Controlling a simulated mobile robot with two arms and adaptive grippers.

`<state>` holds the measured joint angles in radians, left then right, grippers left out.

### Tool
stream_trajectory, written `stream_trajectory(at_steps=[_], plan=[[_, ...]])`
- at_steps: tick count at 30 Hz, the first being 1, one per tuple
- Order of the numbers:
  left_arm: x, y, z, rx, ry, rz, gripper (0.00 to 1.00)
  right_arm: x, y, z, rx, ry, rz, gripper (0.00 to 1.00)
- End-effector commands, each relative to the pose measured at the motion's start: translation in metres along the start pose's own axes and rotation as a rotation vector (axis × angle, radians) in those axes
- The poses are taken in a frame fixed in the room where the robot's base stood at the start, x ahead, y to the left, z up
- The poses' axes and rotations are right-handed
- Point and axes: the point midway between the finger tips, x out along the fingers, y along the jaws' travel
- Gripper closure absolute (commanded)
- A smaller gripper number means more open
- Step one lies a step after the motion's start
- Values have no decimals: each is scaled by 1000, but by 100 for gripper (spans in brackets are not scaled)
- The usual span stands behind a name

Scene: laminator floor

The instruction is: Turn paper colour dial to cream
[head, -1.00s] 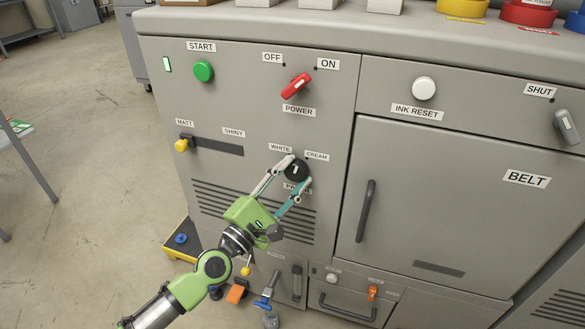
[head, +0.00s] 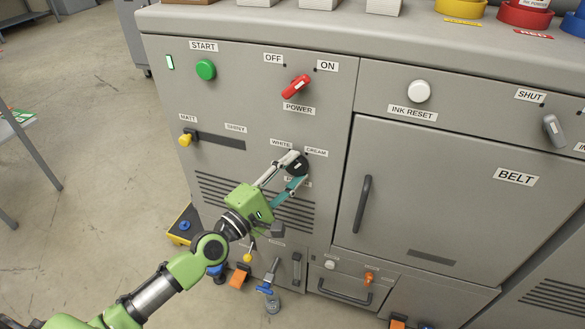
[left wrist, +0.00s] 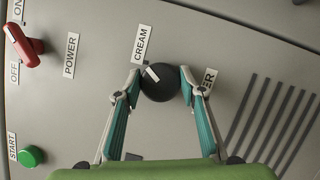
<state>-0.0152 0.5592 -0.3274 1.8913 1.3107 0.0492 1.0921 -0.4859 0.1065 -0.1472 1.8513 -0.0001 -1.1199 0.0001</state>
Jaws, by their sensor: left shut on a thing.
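The paper colour dial (head: 297,167) is a round black knob on the grey panel, between the WHITE label (head: 281,142) and the CREAM label (head: 316,152). My left gripper (head: 292,172) is shut on it, one finger on each side. In the left wrist view the dial (left wrist: 160,86) sits between the fingertips. Its white pointer line points toward the small dot by the CREAM label (left wrist: 142,43). Part of the PAPER label is hidden by a finger. My right gripper is in neither view.
The red POWER switch (head: 296,86) is above the dial, with the green START button (head: 205,69) at upper left. The yellow MATT/SHINY slider knob (head: 186,139) is to the left. The BELT door handle (head: 362,204) stands out to the right.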

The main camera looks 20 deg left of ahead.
Motion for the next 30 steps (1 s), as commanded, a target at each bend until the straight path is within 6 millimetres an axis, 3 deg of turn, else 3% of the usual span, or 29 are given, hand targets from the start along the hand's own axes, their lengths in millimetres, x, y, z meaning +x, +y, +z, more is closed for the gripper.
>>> stream_trajectory(at_steps=[10, 11, 12, 13, 24, 30], plan=[[0, 0, 0, 5, -1, -2, 84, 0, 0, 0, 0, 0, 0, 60], [0, 0, 0, 5, -1, -2, 58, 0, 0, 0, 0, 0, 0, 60], [0, 0, 0, 5, -1, -1, 48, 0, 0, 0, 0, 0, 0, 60], [0, 0, 0, 5, -1, -1, 46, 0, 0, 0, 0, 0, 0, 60], [-2, 0, 0, 4, 0, -2, 46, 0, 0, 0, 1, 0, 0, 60], [-24, -1, -1, 8, 0, -6, 46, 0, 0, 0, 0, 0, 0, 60]])
